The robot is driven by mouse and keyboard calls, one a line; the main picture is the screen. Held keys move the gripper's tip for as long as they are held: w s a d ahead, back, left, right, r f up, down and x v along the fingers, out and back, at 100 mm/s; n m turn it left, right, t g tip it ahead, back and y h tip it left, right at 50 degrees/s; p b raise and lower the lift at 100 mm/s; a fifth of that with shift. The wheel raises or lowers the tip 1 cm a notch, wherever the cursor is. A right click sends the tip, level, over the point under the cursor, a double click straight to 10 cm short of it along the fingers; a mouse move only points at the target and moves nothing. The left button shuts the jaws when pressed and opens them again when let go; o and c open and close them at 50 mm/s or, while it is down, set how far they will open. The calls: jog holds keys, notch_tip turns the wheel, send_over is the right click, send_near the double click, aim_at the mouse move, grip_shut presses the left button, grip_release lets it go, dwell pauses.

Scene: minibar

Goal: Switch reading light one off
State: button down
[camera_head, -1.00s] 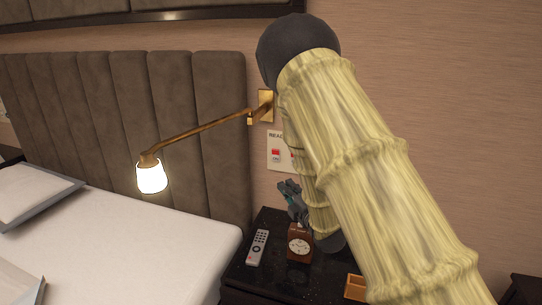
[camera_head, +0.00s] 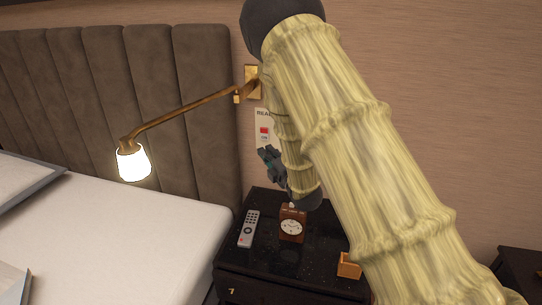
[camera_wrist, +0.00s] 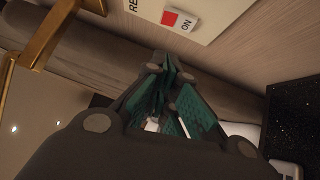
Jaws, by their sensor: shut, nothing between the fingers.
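The reading light (camera_head: 133,162) glows at the end of a brass arm fixed to the wall left of my arm. A white switch panel (camera_head: 262,116) with "READ..." lettering is on the wall beneath the lamp's brass mount; its right part is hidden behind my arm. A red and white rocker switch (camera_head: 264,132) shows on it, and in the wrist view this switch (camera_wrist: 178,20) reads "ON". My gripper (camera_head: 266,152) is shut and empty, just below the visible switch in the head view. The wrist view shows its closed fingers (camera_wrist: 168,66) below the panel. Contact cannot be told.
A black nightstand (camera_head: 320,262) stands below, bearing a remote (camera_head: 249,229), a wooden clock (camera_head: 291,226) and a small orange box (camera_head: 348,265). A white bed (camera_head: 110,235) and padded headboard (camera_head: 150,75) are on the left. The brass lamp arm (camera_head: 190,106) juts out left.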

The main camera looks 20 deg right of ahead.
aim_at(264, 134)
jog(key=w+d+r, duration=0.1)
jog(key=w, duration=0.7)
jog(key=shift+w, duration=0.4)
jog(key=shift+d, duration=0.1)
